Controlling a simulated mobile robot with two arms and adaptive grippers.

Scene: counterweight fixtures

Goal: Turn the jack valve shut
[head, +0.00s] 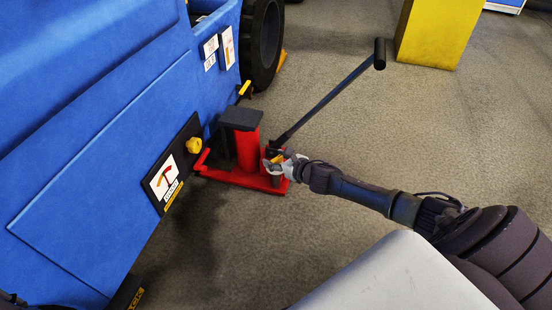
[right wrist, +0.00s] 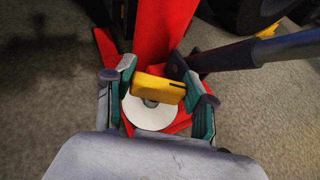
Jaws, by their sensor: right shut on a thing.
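A red jack (head: 247,150) with a dark top pad stands on the floor beside the blue machine. Its long dark handle (head: 325,103) slants up to the right. My right gripper (head: 275,160) is at the right end of the jack's base, low beside the handle's foot. In the right wrist view, the gripper (right wrist: 163,90) is shut on the yellow valve lever (right wrist: 158,90), with a finger at each end of it. The lever lies across a pale round disc (right wrist: 150,113), whose near part shows. My left gripper is not in view.
The blue machine (head: 95,130) fills the left side, with a yellow knob (head: 193,145) and a sign panel (head: 166,180) near the jack. A black wheel (head: 262,45) stands behind. A yellow block (head: 438,32) is at the back right. Bare floor lies between.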

